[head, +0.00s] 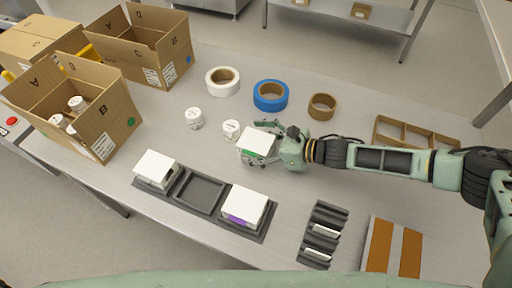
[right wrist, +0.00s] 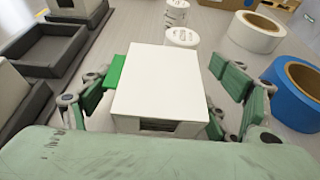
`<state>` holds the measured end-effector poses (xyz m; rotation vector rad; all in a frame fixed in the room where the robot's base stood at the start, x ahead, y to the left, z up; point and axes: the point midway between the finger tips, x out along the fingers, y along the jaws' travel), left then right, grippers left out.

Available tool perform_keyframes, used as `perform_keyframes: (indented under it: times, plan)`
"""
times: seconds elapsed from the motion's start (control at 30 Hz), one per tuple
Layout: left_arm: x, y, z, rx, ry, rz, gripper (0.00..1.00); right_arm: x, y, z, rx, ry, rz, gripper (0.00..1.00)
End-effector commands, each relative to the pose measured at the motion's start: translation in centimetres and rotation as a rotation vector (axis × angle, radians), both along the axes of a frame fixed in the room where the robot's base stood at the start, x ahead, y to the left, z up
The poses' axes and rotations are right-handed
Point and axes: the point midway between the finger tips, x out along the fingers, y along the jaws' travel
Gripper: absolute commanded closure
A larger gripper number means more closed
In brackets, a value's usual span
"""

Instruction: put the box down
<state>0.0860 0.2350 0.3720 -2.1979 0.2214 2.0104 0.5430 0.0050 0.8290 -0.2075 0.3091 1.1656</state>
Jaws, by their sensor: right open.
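A small white box with a green side (head: 255,145) is between the fingers of my right gripper (head: 264,143), on or just above the table; I cannot tell which. In the right wrist view the white box (right wrist: 160,80) fills the middle. The right gripper (right wrist: 170,90) is open around it, with a visible gap at the right finger and the left finger close to the green side. A dark three-part tray (head: 200,190) stands in front. Its left part holds a white box (head: 157,167), its middle part is empty, and its right part holds a white box with a purple side (head: 244,205). My left gripper is out of view.
Two white jars (head: 194,118) (head: 231,130) stand close behind the box. White (head: 223,82), blue (head: 270,95) and brown (head: 321,106) tape rolls lie farther back. Open cartons (head: 110,120) stand at left. A dark slotted rack (head: 325,232) is at front right.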

Motion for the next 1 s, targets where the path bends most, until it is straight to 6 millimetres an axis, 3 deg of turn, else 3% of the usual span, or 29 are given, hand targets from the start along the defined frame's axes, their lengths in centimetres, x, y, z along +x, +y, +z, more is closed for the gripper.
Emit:
perform_keyframes:
  times: [0.07,0.5,1.0]
  plan:
    - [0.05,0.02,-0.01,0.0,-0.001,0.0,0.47,-0.01,-0.04,-0.02,0.0,0.0,0.0,0.2]
    - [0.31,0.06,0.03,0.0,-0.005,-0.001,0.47,0.0,-0.05,0.01,0.0,0.001,0.0,0.58]
    - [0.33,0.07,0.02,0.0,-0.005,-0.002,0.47,0.01,-0.03,0.15,0.001,0.0,0.0,0.63]
